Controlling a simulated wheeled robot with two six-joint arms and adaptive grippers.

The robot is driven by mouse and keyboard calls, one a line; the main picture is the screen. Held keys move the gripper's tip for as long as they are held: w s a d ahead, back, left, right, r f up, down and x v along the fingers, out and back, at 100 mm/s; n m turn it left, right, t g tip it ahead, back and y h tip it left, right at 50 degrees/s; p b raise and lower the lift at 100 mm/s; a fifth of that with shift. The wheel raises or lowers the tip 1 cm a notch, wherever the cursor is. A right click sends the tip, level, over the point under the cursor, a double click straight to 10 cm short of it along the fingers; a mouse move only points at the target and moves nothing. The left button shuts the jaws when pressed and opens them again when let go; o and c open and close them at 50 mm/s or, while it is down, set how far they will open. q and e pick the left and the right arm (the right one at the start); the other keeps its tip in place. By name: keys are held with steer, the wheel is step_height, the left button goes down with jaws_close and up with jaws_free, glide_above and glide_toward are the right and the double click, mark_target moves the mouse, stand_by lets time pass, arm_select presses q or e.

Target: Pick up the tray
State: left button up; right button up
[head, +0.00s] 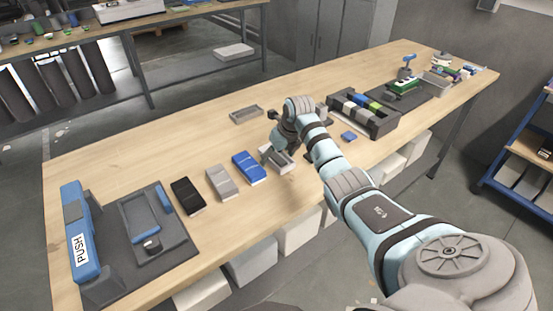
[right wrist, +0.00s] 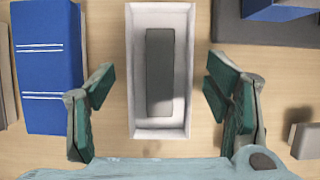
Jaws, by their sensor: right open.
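A small white tray (right wrist: 137,70) with a grey rectangle on its floor lies on the wooden table, seen from above in the right wrist view. In the head view the tray (head: 284,168) is partly hidden by my right gripper (head: 277,150). In the right wrist view my right gripper (right wrist: 158,85) is open, with one green-padded finger on each side of the tray and a gap on both sides. It holds nothing. My left gripper is not in view.
A blue box (head: 249,168) lies close left of the tray, then a grey box (head: 224,183) and a black box (head: 187,195). Another shallow tray (head: 246,114) lies farther back. A dark divided holder (head: 378,127) and a small blue block (head: 349,136) are to the right.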

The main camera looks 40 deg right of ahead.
mark_target(277, 159)
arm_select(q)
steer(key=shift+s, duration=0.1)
arm_select(e)
steer(key=shift+s+a, duration=0.1)
steer(key=shift+s, duration=0.1)
steer(key=c, duration=1.3)
steer(key=shift+o, duration=0.2)
arm_select(q)
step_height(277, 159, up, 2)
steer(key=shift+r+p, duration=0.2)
steer(key=shift+p, duration=1)
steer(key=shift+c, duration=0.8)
arm_select(e)
step_height(277, 159, up, 20)
steer(key=shift+w+r, duration=0.2)
steer(key=shift+r, duration=0.05)
